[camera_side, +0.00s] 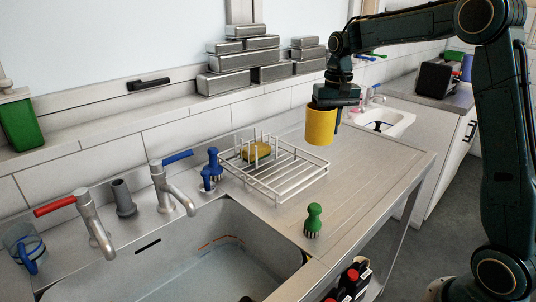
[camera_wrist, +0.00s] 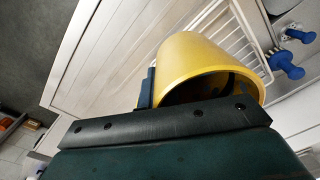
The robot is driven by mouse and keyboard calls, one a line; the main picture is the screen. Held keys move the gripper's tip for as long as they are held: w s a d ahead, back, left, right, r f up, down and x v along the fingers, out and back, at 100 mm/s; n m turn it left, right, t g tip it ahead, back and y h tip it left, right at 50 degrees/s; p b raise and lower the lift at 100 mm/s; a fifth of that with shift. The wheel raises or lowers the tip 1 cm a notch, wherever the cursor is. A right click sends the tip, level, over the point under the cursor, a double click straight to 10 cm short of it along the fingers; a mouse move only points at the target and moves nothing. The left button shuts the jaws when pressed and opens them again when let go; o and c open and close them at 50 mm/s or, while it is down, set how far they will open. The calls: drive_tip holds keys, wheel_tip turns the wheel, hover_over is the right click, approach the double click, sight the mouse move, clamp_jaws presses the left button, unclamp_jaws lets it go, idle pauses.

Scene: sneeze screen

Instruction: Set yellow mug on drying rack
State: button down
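The yellow mug (camera_side: 321,125) is held in the air above the steel drainboard, nearly upright in the side view. My gripper (camera_side: 338,104) is shut on it at its right side. In the wrist view the mug (camera_wrist: 195,60) fills the middle, with one dark finger (camera_wrist: 148,88) against it; the other finger is hidden. The white wire drying rack (camera_side: 288,182) stands on the drainboard, below and left of the mug. In the wrist view part of the rack (camera_wrist: 256,38) shows beyond the mug.
A yellow sponge (camera_side: 257,151) sits among the rack's upright prongs. A green brush (camera_side: 313,220) stands in front of the rack, and a blue brush (camera_side: 214,163) stands left of it. The sink (camera_side: 215,255) is at front left. Drainboard right of the rack is clear.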

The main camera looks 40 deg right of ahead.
drive_tip(key=n, duration=0.2)
hover_over(297, 172)
wheel_tip(297, 172, down, 6)
drive_tip(key=shift+w+f, duration=0.1)
drive_tip(key=shift+f, duration=2.1)
drive_tip(key=shift+f, duration=0.1)
drive_tip(key=shift+f, duration=1.9)
drive_tip(key=shift+f, duration=0.1)
drive_tip(key=c, duration=1.6)
unclamp_jaws()
drive_tip(key=shift+c, duration=0.2)
